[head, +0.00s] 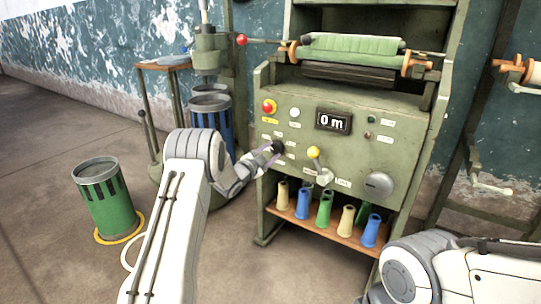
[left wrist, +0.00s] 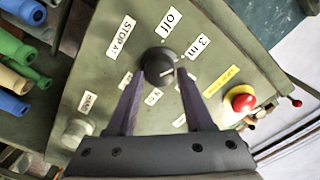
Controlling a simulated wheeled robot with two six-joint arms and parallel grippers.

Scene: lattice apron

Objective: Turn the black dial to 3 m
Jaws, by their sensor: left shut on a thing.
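The black dial (head: 278,146) sits on the left part of the green machine's control panel (head: 345,155). In the left wrist view the dial (left wrist: 159,62) has labels around it, among them "off" (left wrist: 168,22) and "3 m" (left wrist: 202,46). A short pale mark shows on the dial's face, on the side near my gripper; I cannot tell for sure which label it points to. My left gripper (left wrist: 161,75) is shut on the dial, one purple-grey finger on each side. The display (head: 333,121) reads "0 m". My right arm shows at the lower right, its gripper out of view.
A red button (head: 268,106) on a yellow base is above the dial. A yellow-knobbed lever (head: 313,152) and a grey knob (head: 379,185) are to its right. Coloured cones (head: 323,210) stand on a shelf below. A green bin (head: 107,200) stands on the floor at left.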

